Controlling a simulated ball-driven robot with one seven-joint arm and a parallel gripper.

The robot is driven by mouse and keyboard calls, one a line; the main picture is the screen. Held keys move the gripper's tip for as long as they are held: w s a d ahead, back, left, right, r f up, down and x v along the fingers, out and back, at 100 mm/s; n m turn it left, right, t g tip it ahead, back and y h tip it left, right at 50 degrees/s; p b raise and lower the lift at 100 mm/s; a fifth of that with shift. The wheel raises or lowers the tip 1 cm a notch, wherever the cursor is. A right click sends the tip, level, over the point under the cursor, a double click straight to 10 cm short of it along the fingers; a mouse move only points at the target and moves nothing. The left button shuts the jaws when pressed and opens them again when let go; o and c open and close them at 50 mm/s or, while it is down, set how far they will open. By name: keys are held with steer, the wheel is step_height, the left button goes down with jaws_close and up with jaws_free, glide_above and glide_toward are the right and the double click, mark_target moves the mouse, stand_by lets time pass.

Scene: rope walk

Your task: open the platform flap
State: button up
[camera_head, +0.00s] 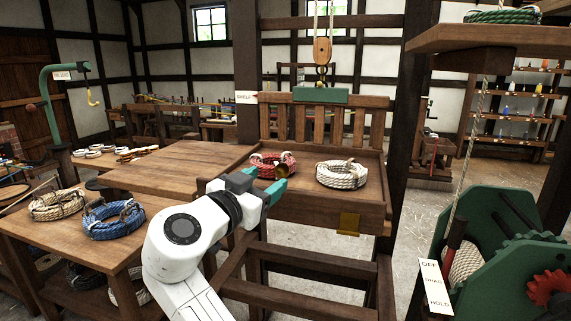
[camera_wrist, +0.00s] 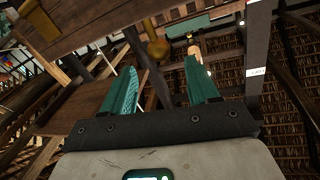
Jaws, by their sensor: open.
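The platform is a wooden tray (camera_head: 375,208) with a slatted back, under a green bar with a hook block. A red rope coil (camera_head: 268,160) and a white rope coil (camera_head: 342,174) lie in it. A round brass piece (camera_head: 281,171) shows beside my gripper (camera_head: 263,181) at the tray's left end; a brass-coloured knob (camera_wrist: 158,48) shows beyond the fingers in the wrist view. My gripper's green jaws are apart, with nothing seen held. I cannot tell whether they touch the platform. Which board is the flap is unclear; my arm hides part of the left end.
A wooden table surface (camera_head: 175,167) lies left of the platform. A lower table (camera_head: 60,228) holds tan and blue rope coils. A green winch (camera_head: 500,255) with OFF, DRAG and HOLD labels stands at right. A brass plate (camera_head: 348,223) is on the platform front.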

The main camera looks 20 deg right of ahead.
mark_target(287, 167)
steer(key=p+x, duration=0.2)
steer(key=x, duration=0.6)
steer(key=shift+w+d+r, duration=0.1)
steer(key=shift+w+d, duration=0.05)
steer(key=shift+d, duration=0.05)
steer(key=shift+w+d+p, duration=0.35)
steer(key=shift+w+d, duration=0.1)
steer(key=shift+d, duration=0.05)
jaws_close()
